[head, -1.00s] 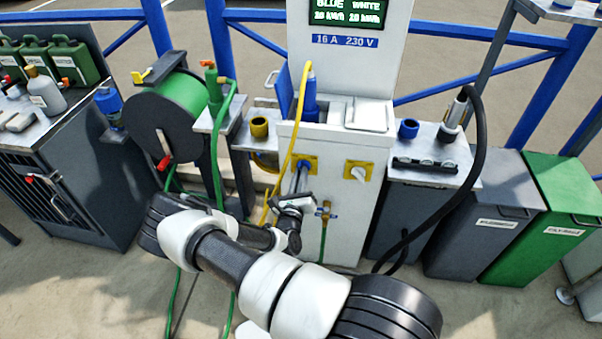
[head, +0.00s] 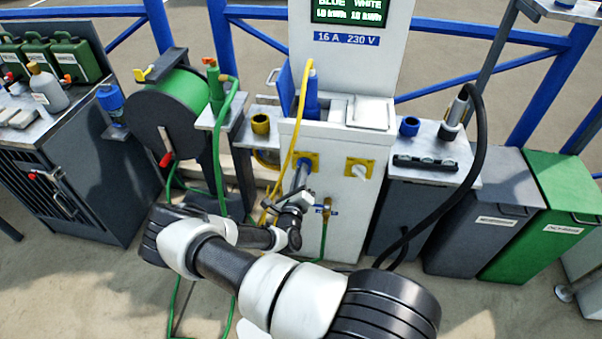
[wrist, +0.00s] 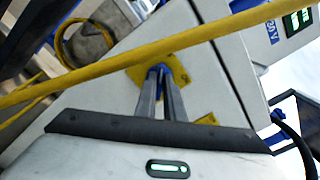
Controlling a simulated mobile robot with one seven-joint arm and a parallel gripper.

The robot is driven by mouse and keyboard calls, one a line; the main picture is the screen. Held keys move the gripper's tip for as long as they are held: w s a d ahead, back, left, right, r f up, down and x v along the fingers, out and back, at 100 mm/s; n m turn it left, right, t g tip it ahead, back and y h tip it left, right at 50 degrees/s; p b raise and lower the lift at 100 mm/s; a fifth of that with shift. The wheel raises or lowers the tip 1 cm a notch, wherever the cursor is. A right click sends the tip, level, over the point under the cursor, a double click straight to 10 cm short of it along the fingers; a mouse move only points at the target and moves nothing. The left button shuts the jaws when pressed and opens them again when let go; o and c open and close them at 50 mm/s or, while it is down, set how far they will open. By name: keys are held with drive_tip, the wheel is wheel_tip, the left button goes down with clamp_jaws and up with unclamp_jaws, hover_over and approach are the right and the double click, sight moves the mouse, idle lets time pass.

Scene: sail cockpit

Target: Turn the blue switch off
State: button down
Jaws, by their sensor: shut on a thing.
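The blue switch (head: 305,160) sits on a yellow plate on the front of the white power pedestal (head: 333,222). My gripper (head: 303,167) reaches up to it from below left, its fingertips at the switch. In the wrist view, the two fingers of my gripper (wrist: 162,78) close on the blue switch (wrist: 158,70) in front of its yellow plate (wrist: 180,64). The fingers hide most of the switch, so I cannot tell its exact angle. A white switch (head: 359,170) on a second yellow plate is to the right.
A yellow cable (head: 296,120) hangs from the blue plug (head: 312,95) and crosses in front of my fingers in the wrist view (wrist: 100,87). A brass tap (head: 326,208) is just right of my wrist. A green hose reel (head: 182,98) stands left.

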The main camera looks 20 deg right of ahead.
drive_tip(key=shift+f, duration=0.1)
drive_tip(key=c, duration=1.8)
unclamp_jaws()
drive_tip(key=shift+c, duration=0.2)
drive_tip(key=p+v, duration=0.1)
drive_tip(key=v, duration=1.6)
drive_tip(key=shift+s+a+p, duration=0.2)
drive_tip(key=shift+p, duration=0.2)
